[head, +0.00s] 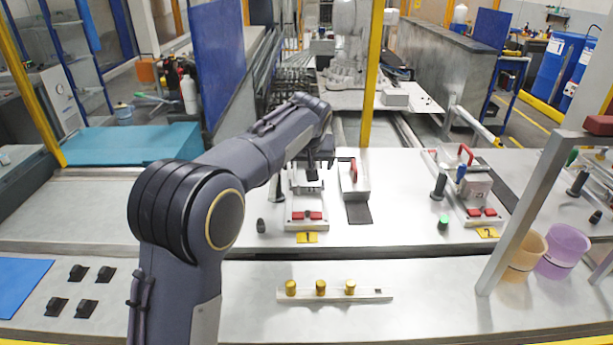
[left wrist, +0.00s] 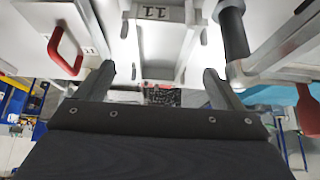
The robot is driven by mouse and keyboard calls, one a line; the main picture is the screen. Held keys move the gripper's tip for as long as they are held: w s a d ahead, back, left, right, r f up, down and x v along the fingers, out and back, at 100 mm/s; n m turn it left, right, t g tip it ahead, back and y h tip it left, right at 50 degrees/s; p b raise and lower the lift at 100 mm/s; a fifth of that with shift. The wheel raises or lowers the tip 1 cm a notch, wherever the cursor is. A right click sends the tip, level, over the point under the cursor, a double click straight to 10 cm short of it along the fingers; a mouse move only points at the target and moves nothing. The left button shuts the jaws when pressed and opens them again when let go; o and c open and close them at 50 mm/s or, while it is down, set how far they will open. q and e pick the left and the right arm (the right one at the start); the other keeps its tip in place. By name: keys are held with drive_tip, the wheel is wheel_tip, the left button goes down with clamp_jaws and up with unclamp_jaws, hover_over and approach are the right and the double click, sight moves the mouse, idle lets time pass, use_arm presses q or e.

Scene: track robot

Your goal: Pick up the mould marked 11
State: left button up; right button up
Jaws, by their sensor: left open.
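The white mould marked 11 (left wrist: 160,40) shows at the top middle of the left wrist view, its marking facing the camera. In the head view a light block in the left fixture (head: 306,212), behind the yellow label 1, seems to be this mould; the arm partly hides it and its marking cannot be read there. My left gripper (head: 314,170) is just above and behind that block. In the left wrist view its two fingers (left wrist: 158,82) are wide apart with nothing between the tips. Contact with the mould cannot be made out. My right gripper is out of view.
A white block with a red handle (head: 361,183) stands close right of the fixture; the handle also shows in the wrist view (left wrist: 62,55). A dark upright handle (head: 278,190) is close left. A second fixture (head: 478,205) is farther right. A strip with brass cylinders (head: 335,296) lies in front.

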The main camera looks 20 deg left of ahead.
use_arm(q)
drive_tip(key=p+x, duration=0.1)
drive_tip(key=x, duration=0.4)
drive_tip(key=shift+a, duration=0.15)
drive_tip(key=c, duration=1.3)
drive_tip(key=shift+w+r, duration=0.1)
drive_tip(key=shift+c, duration=0.9)
drive_tip(key=shift+r, duration=0.1)
